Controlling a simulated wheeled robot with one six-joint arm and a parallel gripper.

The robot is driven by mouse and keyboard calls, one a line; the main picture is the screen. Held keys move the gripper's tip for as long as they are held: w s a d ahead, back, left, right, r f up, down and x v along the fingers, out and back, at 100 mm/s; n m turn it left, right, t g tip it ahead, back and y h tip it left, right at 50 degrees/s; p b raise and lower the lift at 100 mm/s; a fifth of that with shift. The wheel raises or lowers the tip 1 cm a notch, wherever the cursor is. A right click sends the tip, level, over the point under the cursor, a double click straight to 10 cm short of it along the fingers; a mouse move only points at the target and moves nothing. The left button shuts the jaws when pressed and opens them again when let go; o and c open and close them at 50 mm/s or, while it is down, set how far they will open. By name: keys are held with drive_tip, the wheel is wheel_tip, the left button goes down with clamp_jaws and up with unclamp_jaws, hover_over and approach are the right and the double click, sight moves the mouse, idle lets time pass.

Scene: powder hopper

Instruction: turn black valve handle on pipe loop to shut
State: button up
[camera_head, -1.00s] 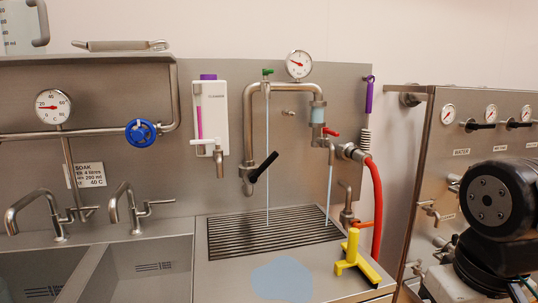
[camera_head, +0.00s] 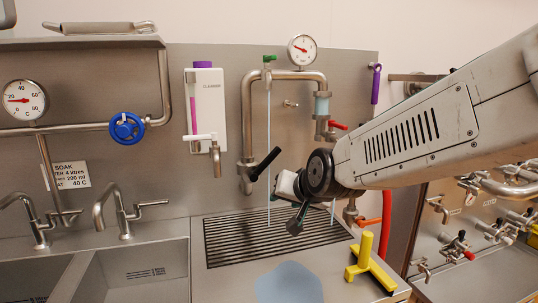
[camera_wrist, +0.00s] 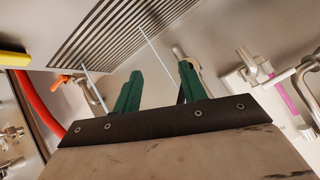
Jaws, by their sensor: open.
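The black valve handle (camera_head: 264,165) sits at the lower left end of the steel pipe loop (camera_head: 247,115), slanting up to the right. My gripper (camera_head: 286,186) is just right of and below the handle in the head view; its fingers are largely hidden there by my wrist. In the wrist view my gripper (camera_wrist: 160,78) shows two green fingers apart with nothing held. The pipe loop's lower outlet (camera_wrist: 180,53) lies beyond the right finger. A dark sliver beside that finger may be the handle; contact cannot be told.
A drain grille (camera_head: 270,238) lies below the loop, with thin streams falling to it. A soap dispenser (camera_head: 205,105) and blue handwheel (camera_head: 126,128) are left. A red hose (camera_head: 387,225) is right.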

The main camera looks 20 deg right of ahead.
sight(272, 159)
drive_tip(key=w+m+t+h, duration=0.1)
drive_tip(key=w+m+t, duration=0.1)
drive_tip(key=w, duration=0.3)
drive_tip(key=w+r+m+t+h, duration=0.1)
drive_tip(key=w+m+t+h, duration=0.1)
drive_tip(key=w+t, duration=0.1)
drive_tip(key=w+m+t+h, duration=0.1)
drive_tip(key=w+m+t, duration=0.1)
drive_tip(key=w, duration=0.4)
drive_tip(key=shift+w+d+r+t, duration=0.25)
drive_tip(key=shift+w+t, duration=0.1)
drive_tip(key=shift+t, duration=0.15)
drive_tip(key=m+h, duration=0.1)
drive_tip(key=m+t+h, duration=0.1)
drive_tip(key=h, duration=0.1)
drive_tip(key=shift+w+d+r+t, duration=0.1)
drive_tip(key=shift+w+d+t, duration=0.1)
drive_tip(key=shift+w+t, duration=0.15)
drive_tip(key=shift+m, duration=0.3)
drive_tip(key=x, duration=0.7)
drive_tip(key=shift+w+d+r, duration=0.15)
drive_tip(key=shift+w, duration=0.1)
clamp_jaws()
